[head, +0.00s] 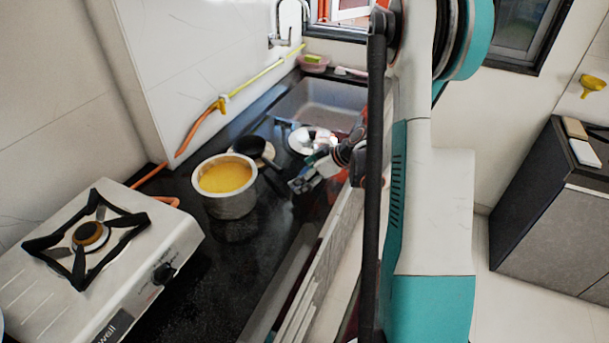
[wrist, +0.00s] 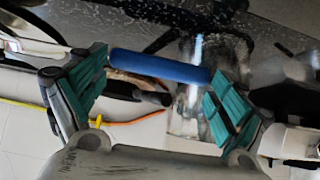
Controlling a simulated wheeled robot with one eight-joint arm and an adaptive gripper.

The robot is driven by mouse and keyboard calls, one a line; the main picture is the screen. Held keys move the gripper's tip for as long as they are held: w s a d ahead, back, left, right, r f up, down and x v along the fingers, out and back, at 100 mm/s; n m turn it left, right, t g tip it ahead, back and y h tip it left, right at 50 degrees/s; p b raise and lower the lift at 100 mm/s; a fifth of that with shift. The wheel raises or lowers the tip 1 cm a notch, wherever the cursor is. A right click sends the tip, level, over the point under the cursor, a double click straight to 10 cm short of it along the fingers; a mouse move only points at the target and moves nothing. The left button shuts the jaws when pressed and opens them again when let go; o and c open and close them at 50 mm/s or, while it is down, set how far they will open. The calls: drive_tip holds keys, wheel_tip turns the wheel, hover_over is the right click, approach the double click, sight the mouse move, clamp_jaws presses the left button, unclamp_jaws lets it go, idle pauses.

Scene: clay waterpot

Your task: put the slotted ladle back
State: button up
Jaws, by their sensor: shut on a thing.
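My gripper (wrist: 156,68) has its teal fingers spread wide, closed on the two ends of a blue rod (wrist: 160,67) in the wrist view. The rod may be the slotted ladle's handle; I cannot make out a slotted head for certain. In the head view my gripper (head: 306,181) is low over the black counter, just right of the steel pot and in front of the white plate. The rod is too small or hidden to tell there.
A steel pot (head: 231,206) of yellow food stands on the black counter (head: 205,258). A black pan (head: 249,146) and a white plate (head: 298,143) lie behind it, with the sink (head: 318,103) beyond. A white gas stove (head: 150,250) stands at the left. The counter front is clear.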

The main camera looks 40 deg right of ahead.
drive_tip(key=shift+f+b, duration=0.35)
drive_tip(key=shift+f, duration=0.1)
drive_tip(key=o, duration=1.1)
drive_tip(key=shift+r, duration=0.15)
drive_tip(key=shift+r+p, duration=0.3)
drive_tip(key=shift+p, duration=0.15)
drive_tip(key=p+v, duration=0.3)
drive_tip(key=v, duration=0.9)
drive_tip(key=shift+r+p, duration=0.15)
drive_tip(key=shift+p, duration=0.25)
drive_tip(key=shift+r, duration=0.1)
